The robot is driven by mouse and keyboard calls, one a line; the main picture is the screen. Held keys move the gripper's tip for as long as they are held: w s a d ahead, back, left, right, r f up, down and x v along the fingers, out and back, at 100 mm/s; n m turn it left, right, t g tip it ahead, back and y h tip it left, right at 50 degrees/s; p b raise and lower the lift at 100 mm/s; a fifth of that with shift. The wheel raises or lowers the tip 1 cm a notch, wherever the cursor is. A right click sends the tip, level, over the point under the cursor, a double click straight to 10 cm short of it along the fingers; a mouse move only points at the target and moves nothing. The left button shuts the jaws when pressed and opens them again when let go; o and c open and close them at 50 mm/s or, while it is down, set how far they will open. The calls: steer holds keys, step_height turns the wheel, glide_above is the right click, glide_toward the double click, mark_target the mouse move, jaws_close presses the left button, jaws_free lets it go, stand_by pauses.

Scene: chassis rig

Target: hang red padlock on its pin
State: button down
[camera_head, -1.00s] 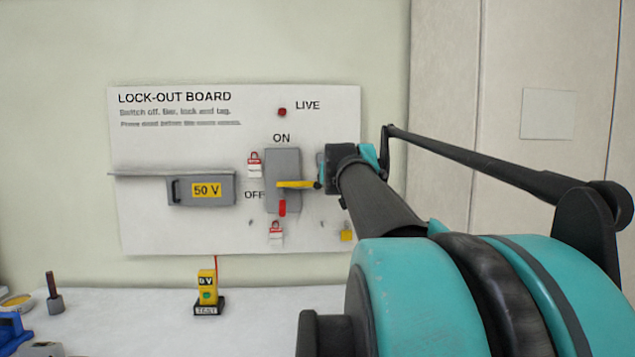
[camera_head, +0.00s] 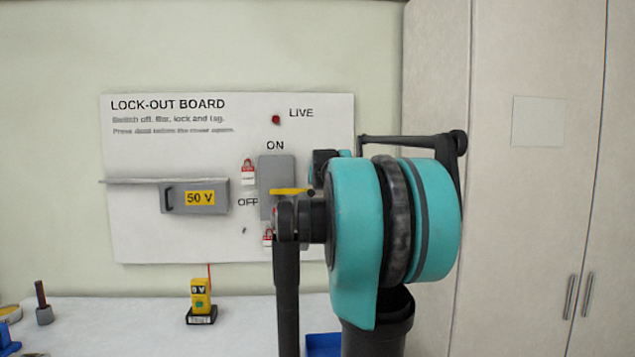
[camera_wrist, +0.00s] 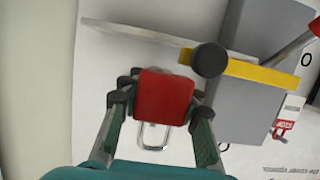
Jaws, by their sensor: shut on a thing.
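In the wrist view my gripper (camera_wrist: 160,88) is shut on the red padlock (camera_wrist: 165,99), with a finger on either side of its body. The silver shackle (camera_wrist: 153,137) shows below the body in the picture. I cannot tell whether that is the padlock's pin. In the head view my arm hides the padlock and most of the gripper, at the board's right side. A small bare peg (camera_head: 244,231) shows lower on the board.
The grey switch box (camera_head: 275,176) with its yellow bar (camera_head: 290,191) is close beside my arm. Red-and-white tags (camera_head: 248,171) hang near it. A grey 50 V box (camera_head: 175,208) is further left. A yellow tester (camera_head: 200,295) stands on the bench (camera_head: 120,322).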

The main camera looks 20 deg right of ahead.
steer(key=w, duration=0.2)
steer(key=w+d, duration=0.1)
steer(key=w, duration=0.1)
steer(key=shift+w+d+f, duration=0.1)
steer(key=shift+f, duration=0.2)
steer(key=c, duration=1.1)
jaws_free()
steer(key=shift+o, duration=0.2)
steer(key=v, duration=1.7)
steer(key=shift+r, duration=0.3)
